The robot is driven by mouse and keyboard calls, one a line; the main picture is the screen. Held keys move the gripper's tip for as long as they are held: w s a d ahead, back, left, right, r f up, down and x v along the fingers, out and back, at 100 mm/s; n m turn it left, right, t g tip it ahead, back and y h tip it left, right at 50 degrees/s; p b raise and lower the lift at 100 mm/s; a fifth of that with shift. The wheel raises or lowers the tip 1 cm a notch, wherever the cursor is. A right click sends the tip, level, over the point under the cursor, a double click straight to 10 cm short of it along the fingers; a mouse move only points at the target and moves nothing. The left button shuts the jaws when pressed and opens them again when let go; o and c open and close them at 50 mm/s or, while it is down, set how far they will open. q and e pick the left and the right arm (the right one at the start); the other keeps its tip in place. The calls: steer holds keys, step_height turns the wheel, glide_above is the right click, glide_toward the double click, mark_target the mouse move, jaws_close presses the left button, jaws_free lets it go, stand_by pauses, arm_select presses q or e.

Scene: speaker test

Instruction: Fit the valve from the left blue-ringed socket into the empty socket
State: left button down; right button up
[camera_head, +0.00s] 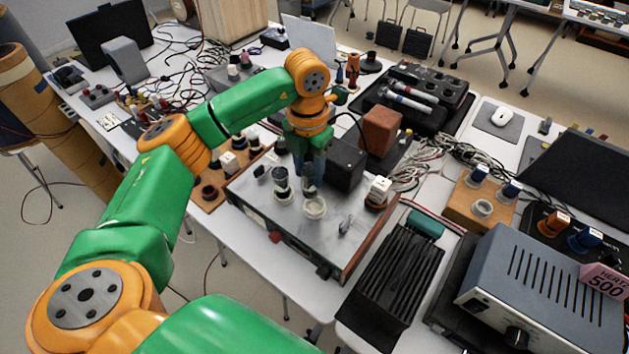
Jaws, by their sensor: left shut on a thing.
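My left gripper (309,170) points down over a grey metal chassis (265,218). It is shut on a slim, pale, glassy valve (312,186). The valve is upright, its lower end at or just above a whitish round socket (315,208); I cannot tell whether they touch. Left of it, a dark-topped valve (281,180) stands upright in another pale-based socket (283,197). Blue rings are not clear on these sockets. The upper part of the held valve is hidden by the fingers. My right gripper is not in view.
A dark box (345,163) and a red-brown block (381,131) stand close behind and right of the gripper. A white-topped knob (378,190) is at the chassis's right. A wooden block (460,203) with blue-based parts, a black finned unit (386,272) and cables (425,160) lie further right.

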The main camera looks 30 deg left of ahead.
arm_select(q)
steer(key=f+p, duration=0.1)
steer(key=f, duration=0.1)
steer(key=d+f+p, duration=0.1)
steer(key=f, duration=0.1)
steer(key=shift+w, duration=0.2)
steer(key=shift+d+f, duration=0.1)
steer(key=shift+f, duration=0.15)
steer(key=shift+f+b, duration=0.45)
steer(key=shift+b, duration=0.1)
steer(key=shift+c, duration=2)
jaws_free()
steer(key=shift+r, duration=0.1)
steer(key=shift+r, duration=0.15)
